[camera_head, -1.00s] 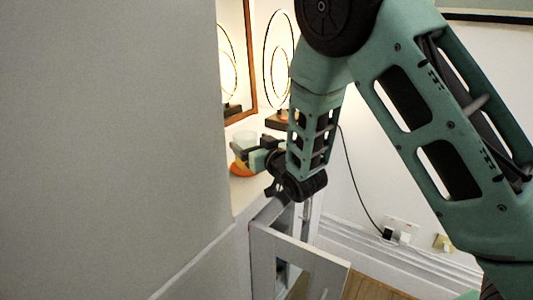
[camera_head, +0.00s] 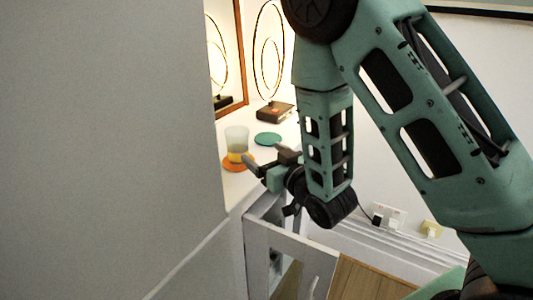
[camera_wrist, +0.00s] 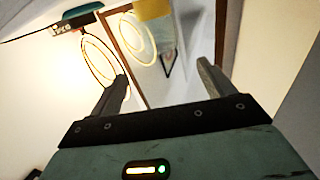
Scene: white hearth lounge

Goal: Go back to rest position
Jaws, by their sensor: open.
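My gripper (camera_head: 262,163) is open and empty in the camera_head view, over the front edge of the white shelf top (camera_head: 252,188). Its fingers point left, towards a clear cup with a yellow lower part (camera_head: 237,140). The cup stands upright on an orange coaster (camera_head: 235,165), and a gap shows between it and the fingers. In the camera_wrist view the two fingers (camera_wrist: 163,72) are spread with nothing between them. The yellow part of the cup (camera_wrist: 152,9) shows at the top there, beyond the fingertips.
A teal coaster (camera_head: 268,139) and a ring lamp's base (camera_head: 275,112) are on the shelf top behind the gripper. An open white cabinet door (camera_head: 290,250) is below my arm. A large grey panel (camera_head: 110,140) fills the left. Wall sockets (camera_head: 388,215) are at the right.

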